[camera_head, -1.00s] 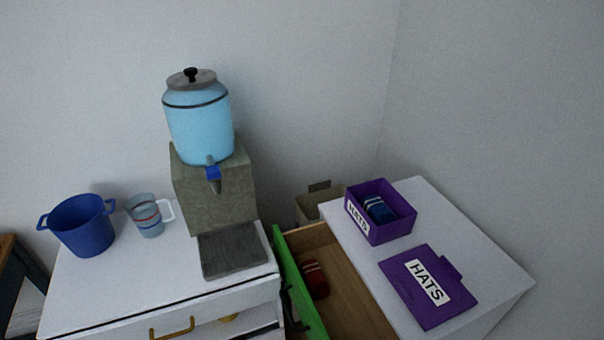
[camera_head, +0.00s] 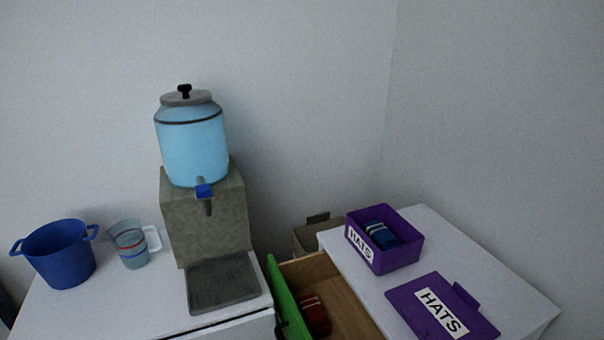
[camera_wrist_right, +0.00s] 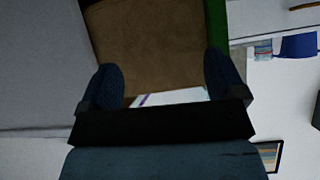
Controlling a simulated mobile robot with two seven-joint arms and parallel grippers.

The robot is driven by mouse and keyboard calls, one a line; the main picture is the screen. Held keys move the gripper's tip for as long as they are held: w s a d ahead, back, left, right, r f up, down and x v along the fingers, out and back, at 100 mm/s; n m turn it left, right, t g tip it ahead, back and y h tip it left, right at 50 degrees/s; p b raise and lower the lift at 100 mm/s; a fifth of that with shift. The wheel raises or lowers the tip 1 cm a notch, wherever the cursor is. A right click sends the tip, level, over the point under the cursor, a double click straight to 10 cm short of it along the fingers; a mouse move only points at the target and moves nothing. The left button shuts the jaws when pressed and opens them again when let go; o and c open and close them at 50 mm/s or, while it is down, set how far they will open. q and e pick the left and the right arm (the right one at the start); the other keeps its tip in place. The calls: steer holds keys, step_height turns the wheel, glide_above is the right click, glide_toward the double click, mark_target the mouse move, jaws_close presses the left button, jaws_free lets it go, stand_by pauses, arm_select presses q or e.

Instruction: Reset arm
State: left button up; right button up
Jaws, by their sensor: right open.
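My right gripper (camera_wrist_right: 165,86) shows in the right wrist view, its two dark blue padded fingers spread apart. No object is held between them. Beyond the fingers is a brown surface (camera_wrist_right: 150,45) with a green edge (camera_wrist_right: 215,25), which looks like the open drawer. A pale strip with a purple line shows low between the fingers; I cannot tell what it is. Neither gripper shows in the head view, and my left gripper is not in view. In the head view the open drawer (camera_head: 345,305) has a green front (camera_head: 288,300) and holds a red item (camera_head: 315,317).
A blue drink dispenser (camera_head: 192,145) stands on the left white cabinet (camera_head: 125,310) with a blue pot (camera_head: 62,258) and a clear mug (camera_head: 130,245). The right white cabinet (camera_head: 465,245) holds an open purple HATS box (camera_head: 400,252) and its lid (camera_head: 470,318). A bin (camera_head: 308,238) stands behind.

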step_height(320, 180, up, 12)
steer(key=p, duration=1.2)
steer(key=shift+s+d, duration=0.25)
steer(key=shift+d, duration=0.15)
